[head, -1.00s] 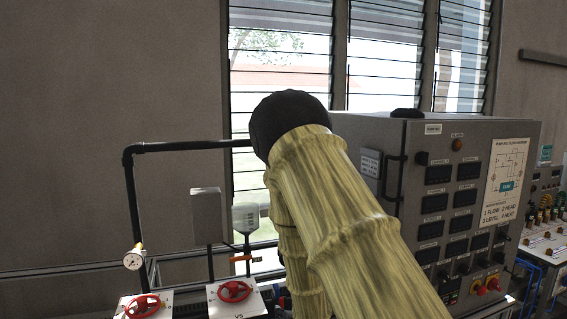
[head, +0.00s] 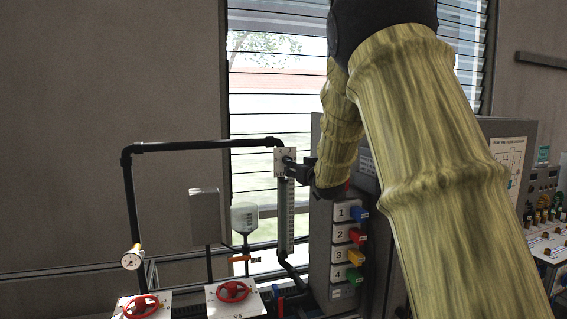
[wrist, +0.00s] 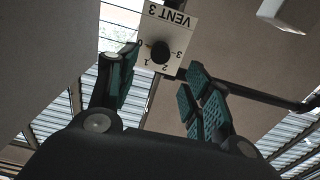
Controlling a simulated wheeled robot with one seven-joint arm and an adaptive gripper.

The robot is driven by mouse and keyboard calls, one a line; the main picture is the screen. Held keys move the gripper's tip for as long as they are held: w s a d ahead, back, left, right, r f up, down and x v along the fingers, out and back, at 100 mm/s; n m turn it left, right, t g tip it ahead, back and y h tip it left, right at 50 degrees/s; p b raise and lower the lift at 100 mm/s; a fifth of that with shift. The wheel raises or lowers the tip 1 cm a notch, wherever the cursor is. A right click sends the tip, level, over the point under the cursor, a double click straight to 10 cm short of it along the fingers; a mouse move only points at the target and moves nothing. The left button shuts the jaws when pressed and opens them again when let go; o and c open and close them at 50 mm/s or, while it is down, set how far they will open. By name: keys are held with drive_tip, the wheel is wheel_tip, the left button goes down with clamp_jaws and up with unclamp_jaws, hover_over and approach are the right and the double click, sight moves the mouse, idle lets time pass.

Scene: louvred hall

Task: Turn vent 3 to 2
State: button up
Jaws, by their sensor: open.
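The vent 3 plate (wrist: 179,33) is white and shows upside down in the wrist view, with marks 0, 1, 2 and 3 around a round black knob (wrist: 160,52). I cannot tell which mark the knob points to. My gripper (wrist: 160,78) is open, its green-padded fingers either side of the lower part of the plate, and nothing is between them. In the head view a small white plate (head: 281,154) sits at the pipe's right end, and my dark gripper (head: 296,166) is close in front of it. Whether the fingers touch the knob is hidden.
A grey cabinet with numbered coloured handles (head: 341,236) stands below and right of my gripper. A black pipe (head: 200,145) runs left to a gauge (head: 133,258). Red valve wheels (head: 233,291) sit at the lower left. Louvred windows are behind.

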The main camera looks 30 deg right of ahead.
drive_tip(key=p+x, duration=0.2)
drive_tip(key=x, duration=0.6)
drive_tip(key=shift+w, duration=0.15)
drive_tip(key=shift+r, duration=0.1)
drive_tip(key=shift+p+x, duration=0.3)
drive_tip(key=shift+x, duration=0.55)
drive_tip(key=shift+c, duration=1)
drive_tip(key=shift+a, duration=0.1)
clamp_jaws()
